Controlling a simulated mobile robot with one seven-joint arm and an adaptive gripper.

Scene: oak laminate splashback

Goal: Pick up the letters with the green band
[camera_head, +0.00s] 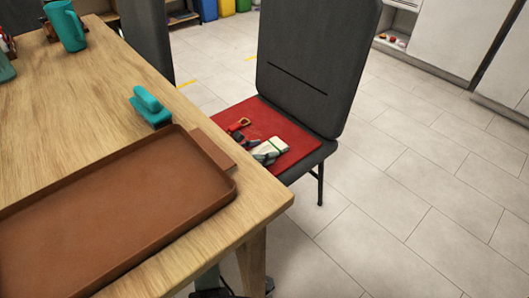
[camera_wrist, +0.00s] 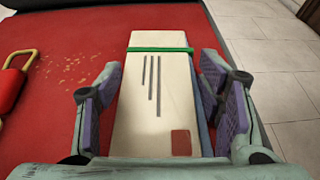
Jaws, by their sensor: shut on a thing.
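The letters are a pale, cream-white bundle (camera_wrist: 155,110) with a green band (camera_wrist: 160,49) across the far end, dark printed lines and a brown-red square. They are on the red seat pad of the dark chair, and they also show in the head view (camera_head: 275,147). My gripper (camera_wrist: 160,72) has one purple-padded finger on each side of the bundle and is shut on it. In the wrist view the near end of the bundle is hidden by my gripper. I cannot tell whether the bundle is clear of the pad.
A red item with a yellow loop (camera_wrist: 15,78) lies left of the letters on the red pad (camera_wrist: 60,130). The chair back (camera_head: 315,65) rises behind. The wooden table (camera_head: 90,120) at left holds a brown tray (camera_head: 110,205), a teal-handled object (camera_head: 148,105) and a teal jug (camera_head: 66,27). Floor at right is clear.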

